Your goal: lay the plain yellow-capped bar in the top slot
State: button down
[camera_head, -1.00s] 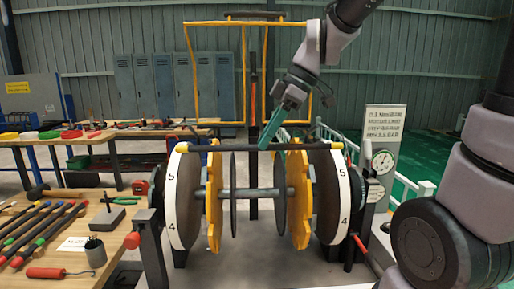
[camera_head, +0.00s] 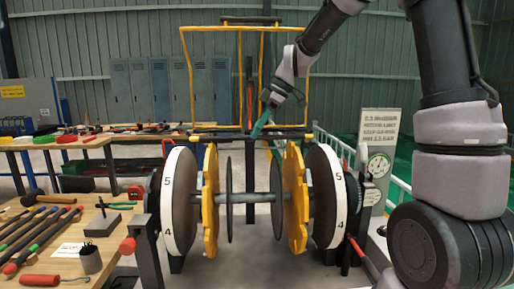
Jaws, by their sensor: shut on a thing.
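My gripper (camera_head: 258,131) is at the upper middle, its green fingers shut on a dark, roughly level bar (camera_head: 230,137). A yellow cap (camera_head: 194,138) shows at the bar's left end. The bar is held above and apparently behind two upright yellow notched discs, the left disc (camera_head: 210,197) and the right disc (camera_head: 294,197), apart from them. The discs sit on a grey horizontal shaft (camera_head: 262,197). Their top slots are too small to make out clearly.
White-rimmed wheels numbered 4 and 5, left (camera_head: 179,200) and right (camera_head: 327,197), flank the discs. Several coloured bars (camera_head: 38,232) lie on the wooden bench (camera_head: 112,222) at left. A yellow frame (camera_head: 183,75) stands behind. A gauge (camera_head: 379,165) is at right.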

jog(key=f, duration=0.5)
jog(key=shift+w+f, duration=0.2)
jog(key=shift+f, duration=0.05)
jog(key=c, duration=0.8)
grip_release()
jog(key=shift+f, duration=0.1)
